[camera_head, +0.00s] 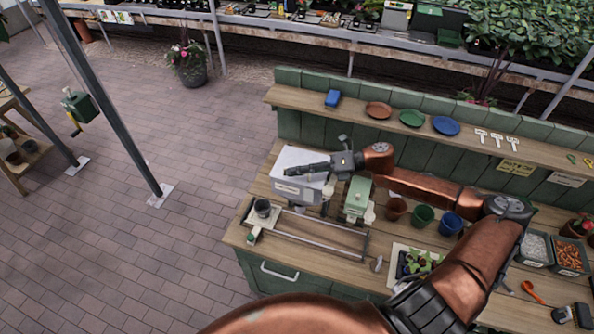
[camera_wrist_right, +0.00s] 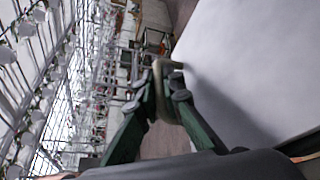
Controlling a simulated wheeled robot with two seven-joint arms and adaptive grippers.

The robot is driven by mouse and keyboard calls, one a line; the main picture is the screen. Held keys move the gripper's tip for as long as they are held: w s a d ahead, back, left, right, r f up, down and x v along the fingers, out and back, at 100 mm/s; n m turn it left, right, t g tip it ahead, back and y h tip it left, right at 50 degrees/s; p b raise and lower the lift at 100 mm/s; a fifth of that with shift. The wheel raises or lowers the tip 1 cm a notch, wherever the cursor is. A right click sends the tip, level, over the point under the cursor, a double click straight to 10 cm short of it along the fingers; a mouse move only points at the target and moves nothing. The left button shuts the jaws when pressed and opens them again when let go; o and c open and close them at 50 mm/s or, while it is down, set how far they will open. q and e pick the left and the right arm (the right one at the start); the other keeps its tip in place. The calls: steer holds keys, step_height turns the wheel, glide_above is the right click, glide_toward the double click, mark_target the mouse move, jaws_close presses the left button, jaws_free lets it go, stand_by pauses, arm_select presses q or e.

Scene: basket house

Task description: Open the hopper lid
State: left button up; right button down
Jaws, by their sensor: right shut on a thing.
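The hopper (camera_head: 297,193) is a pale grey box with a label on its front, standing at the left end of the potting bench. Its lid (camera_head: 291,156) is a flat white panel on top; the head view does not clearly show whether it is raised. My right gripper (camera_head: 288,171) reaches across the lid from the right. In the right wrist view my right gripper (camera_wrist_right: 168,92) is shut on a dull brass loop handle (camera_wrist_right: 161,66). The lid's pale surface (camera_wrist_right: 235,65) fills the right of that view. My left gripper is not in view.
A green device (camera_head: 357,197) stands right of the hopper. A metal rail frame with a dark pot (camera_head: 262,208) lies in front. Brown, green and blue pots (camera_head: 423,216) stand further right. A shelf (camera_head: 360,112) with saucers runs behind. Paved floor (camera_head: 150,250) is clear at left.

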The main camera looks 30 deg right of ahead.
steer(key=shift+r, duration=0.1)
stand_by(0.3)
steer(key=shift+w+d+r+m+y, duration=0.25)
steer(key=shift+r+m+y, duration=0.05)
steer(key=shift+r+m, duration=0.35)
steer(key=w+d+r+m+t+y+b, duration=0.3)
steer(key=w+d+r+m+b, duration=0.3)
steer(key=d+m, duration=0.5)
steer(key=shift+w+d+r+m+t+y+b, duration=0.4)
steer(key=shift+w+r+m, duration=0.6)
steer(key=shift+w+m, duration=0.7)
steer(key=shift+w+a+n, duration=0.1)
steer(key=shift+w+n, duration=0.1)
steer(key=shift+n, duration=0.05)
steer(key=c, duration=2.3)
jaws_free()
steer(key=shift+c, duration=0.2)
